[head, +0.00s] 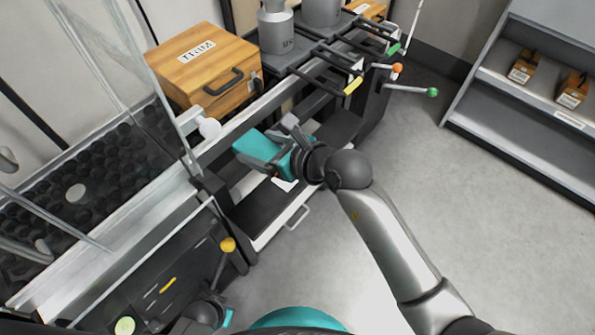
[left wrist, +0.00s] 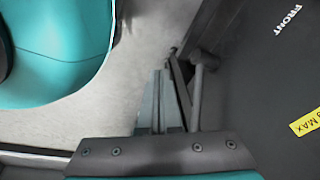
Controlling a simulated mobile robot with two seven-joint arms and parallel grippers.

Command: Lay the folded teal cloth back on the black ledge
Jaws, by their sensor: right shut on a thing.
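The folded teal cloth (head: 258,148) is in the head view, left of centre. My right gripper (head: 272,160) is shut on it and holds it over the weighing bench. The black ledge (head: 258,212) shows below and around the gripper as a dark flat surface with a pale front edge. The gripper and cloth hide part of it. I cannot tell how high the cloth is above it. My left gripper (left wrist: 160,105) shows in the left wrist view with its fingers together and nothing visible between them. It is low beside a dark panel.
A wooden box marked TRIM (head: 205,65) and metal weights (head: 275,28) stand behind the cloth. Levers with yellow, orange and green ends (head: 397,68) jut out at the right. Grey shelves (head: 545,95) stand far right. The floor (head: 460,190) between is clear.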

